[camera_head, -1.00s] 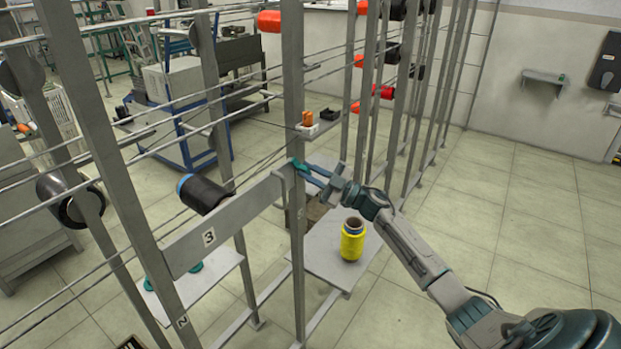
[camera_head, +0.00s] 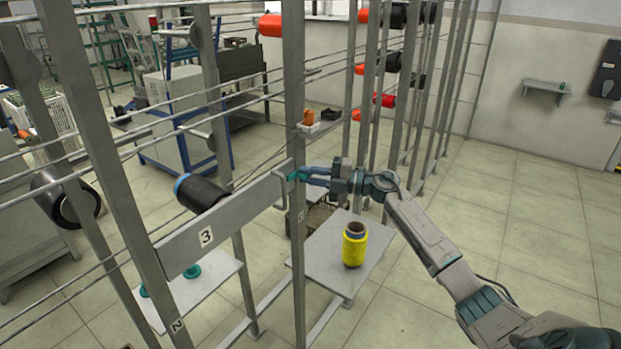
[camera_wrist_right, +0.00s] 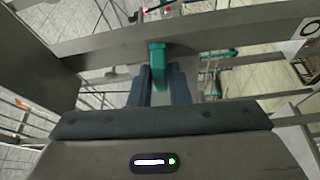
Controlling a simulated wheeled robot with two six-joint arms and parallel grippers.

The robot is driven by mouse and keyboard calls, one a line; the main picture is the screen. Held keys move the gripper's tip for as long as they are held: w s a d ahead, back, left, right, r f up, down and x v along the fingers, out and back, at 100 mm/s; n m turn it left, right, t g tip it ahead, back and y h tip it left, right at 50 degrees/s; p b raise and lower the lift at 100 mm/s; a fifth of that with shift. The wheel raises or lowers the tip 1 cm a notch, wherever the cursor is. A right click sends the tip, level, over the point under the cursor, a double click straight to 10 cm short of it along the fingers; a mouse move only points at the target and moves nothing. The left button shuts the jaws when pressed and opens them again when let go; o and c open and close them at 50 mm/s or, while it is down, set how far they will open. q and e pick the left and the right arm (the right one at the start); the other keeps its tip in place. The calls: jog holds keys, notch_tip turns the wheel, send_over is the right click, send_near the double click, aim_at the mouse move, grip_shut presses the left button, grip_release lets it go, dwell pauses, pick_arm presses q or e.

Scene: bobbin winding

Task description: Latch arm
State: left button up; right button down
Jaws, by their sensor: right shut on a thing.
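A long grey flat arm (camera_head: 243,211) marked "3" runs between two upright posts of the rack. Its right end lies at the right post (camera_head: 296,110), beside a bent bracket; I cannot tell if it is seated there. A small teal handle (camera_wrist_right: 157,62) sticks out from the arm, which also shows in the right wrist view (camera_wrist_right: 215,32). My right gripper (camera_head: 304,177) reaches in from the right, its blue fingers shut on the teal handle, seen from behind in the wrist view (camera_wrist_right: 161,84). My left gripper is not in view.
A yellow bobbin (camera_head: 354,246) stands on a grey shelf (camera_head: 325,262) below my right arm. A black bobbin (camera_head: 201,193) sits behind the arm. Several thin rods cross the rack, and orange bobbins (camera_head: 271,25) hang further back. Open floor lies at right.

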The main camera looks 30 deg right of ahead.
jog(key=shift+f+n, duration=0.15)
jog(key=shift+n, duration=0.35)
jog(key=c, duration=1.4)
grip_release()
jog(key=shift+c, duration=0.2)
jog(key=shift+s, duration=0.1)
